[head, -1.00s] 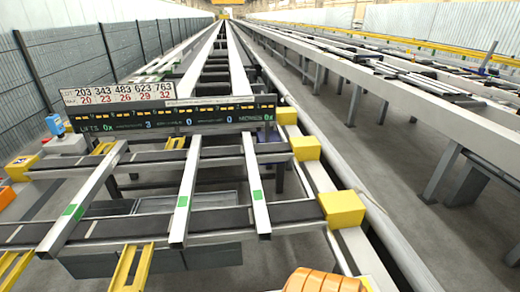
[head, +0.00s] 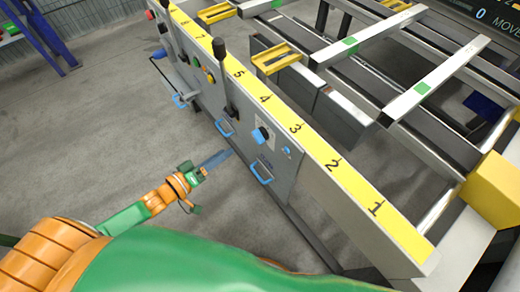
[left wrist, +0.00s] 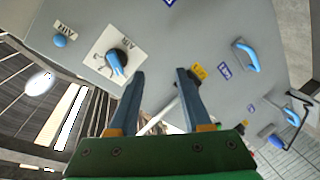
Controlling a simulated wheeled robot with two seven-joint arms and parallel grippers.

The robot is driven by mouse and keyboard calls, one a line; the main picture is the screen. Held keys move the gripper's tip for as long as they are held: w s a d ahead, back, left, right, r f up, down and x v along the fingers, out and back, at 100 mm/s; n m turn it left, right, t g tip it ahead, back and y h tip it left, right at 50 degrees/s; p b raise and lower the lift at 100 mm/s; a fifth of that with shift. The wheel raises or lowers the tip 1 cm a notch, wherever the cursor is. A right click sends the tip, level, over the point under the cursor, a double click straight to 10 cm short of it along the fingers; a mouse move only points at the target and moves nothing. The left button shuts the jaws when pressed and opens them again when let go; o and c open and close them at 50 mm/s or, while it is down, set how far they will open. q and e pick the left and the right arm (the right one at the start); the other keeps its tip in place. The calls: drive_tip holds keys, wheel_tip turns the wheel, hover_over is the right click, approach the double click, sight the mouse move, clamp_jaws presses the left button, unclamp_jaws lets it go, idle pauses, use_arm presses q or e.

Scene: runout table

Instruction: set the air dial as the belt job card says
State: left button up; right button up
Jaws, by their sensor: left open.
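The air dial is a dark knob with a blue pointer on a white plate marked AIR, on the grey side panel. It shows in the head view (head: 262,134), and larger in the left wrist view (left wrist: 119,63), left of my fingers. My right gripper is not in view. I cannot make out the belt job card.
A small blue knob (left wrist: 60,40) sits beside the dial. Blue pull handles (head: 261,172) and a black-knobbed lever (head: 219,50) stick out along the panel. A yellow numbered strip (head: 330,163) runs on top.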

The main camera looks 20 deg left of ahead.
sight(260, 136)
use_arm(q)
drive_tip(key=w+d+r+h+b, duration=0.1)
drive_tip(key=w+d+r+h, duration=0.2)
drive_tip(key=d, duration=0.4)
drive_tip(key=shift+w+d+r, duration=0.35)
drive_tip(key=shift+w+r, duration=0.35)
drive_tip(key=shift+w, duration=0.25)
clamp_jaws()
